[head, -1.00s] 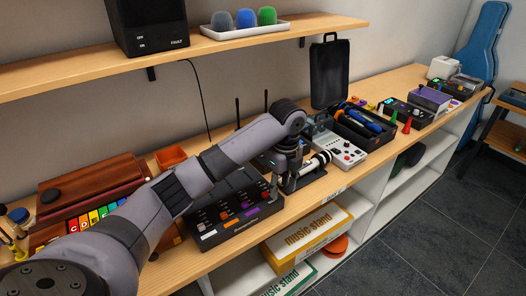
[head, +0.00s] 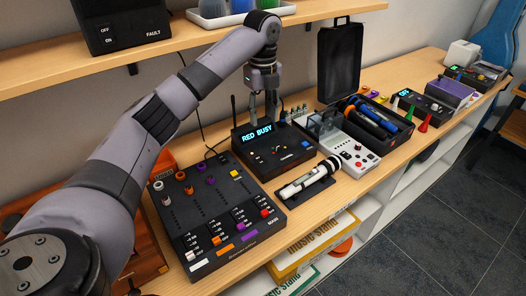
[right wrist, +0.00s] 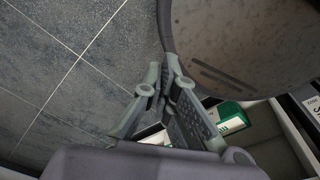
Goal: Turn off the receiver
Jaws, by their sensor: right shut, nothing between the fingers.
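The receiver (head: 272,152) is a black box on the bench with a lit cyan display reading "RED BUSY". It has a thin upright antenna at its left, and small coloured controls on its sloping top. My left gripper (head: 263,113) points down just above the back of the receiver, by the display. Its two fingers look apart with nothing between them; their tips are small, and I cannot tell whether they touch the receiver. My right gripper (right wrist: 168,72) is shut and empty in the right wrist view, over the dark tiled floor.
A black mixer (head: 218,215) stands left of the receiver. A grey-white device (head: 345,150) and an open black case (head: 378,125) stand to the right. A shelf (head: 165,50) with a black switch box (head: 122,27) hangs above.

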